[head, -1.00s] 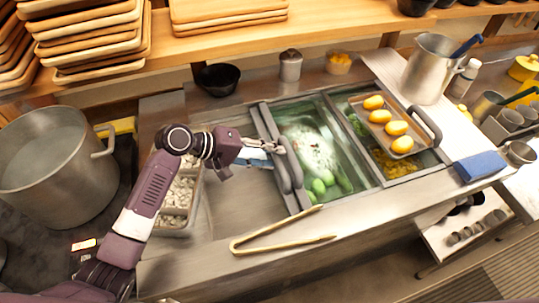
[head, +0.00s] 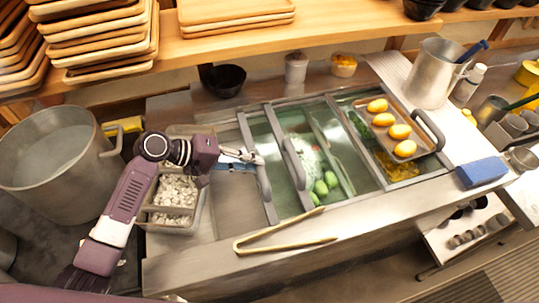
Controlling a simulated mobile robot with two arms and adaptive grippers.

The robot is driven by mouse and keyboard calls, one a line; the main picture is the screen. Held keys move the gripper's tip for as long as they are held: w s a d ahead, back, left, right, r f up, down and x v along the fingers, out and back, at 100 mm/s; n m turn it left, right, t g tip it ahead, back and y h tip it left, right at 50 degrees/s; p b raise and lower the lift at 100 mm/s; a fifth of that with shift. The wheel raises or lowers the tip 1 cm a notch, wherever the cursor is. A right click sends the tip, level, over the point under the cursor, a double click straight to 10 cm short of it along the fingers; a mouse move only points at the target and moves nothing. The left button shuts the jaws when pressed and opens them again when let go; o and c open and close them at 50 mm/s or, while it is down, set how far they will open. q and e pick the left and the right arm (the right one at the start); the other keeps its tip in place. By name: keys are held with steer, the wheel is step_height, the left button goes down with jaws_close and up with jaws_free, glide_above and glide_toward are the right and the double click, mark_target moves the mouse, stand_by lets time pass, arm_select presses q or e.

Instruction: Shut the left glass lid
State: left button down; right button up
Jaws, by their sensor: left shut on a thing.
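The left glass lid (head: 277,201) is a framed pane on the steel topping counter, with a grey bar handle (head: 264,180) near its left edge. My left gripper (head: 245,156) is shut on this handle, near its upper end. A second bar handle (head: 293,163) stands to the right, apart from the first. Left of the lid the counter well is uncovered, with trays of white cubes (head: 175,191) beneath my left arm, which hides part of them. My right gripper is not in view.
Wooden tongs (head: 285,240) lie on the counter's front edge. A metal tray of yellow pieces (head: 417,150) rests on the right side. A large pot (head: 55,190) stands left, below a shelf of stacked wooden trays (head: 100,38). A blue block (head: 482,168) sits front right.

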arm_select(q)
steer(key=shift+s+a, duration=0.2)
steer(key=shift+a, duration=0.3)
steer(key=shift+s+a, duration=0.15)
steer(key=shift+a, duration=0.35)
steer(key=c, duration=1.8)
jaws_free()
steer(key=shift+d, duration=0.1)
steer(key=v, duration=1.2)
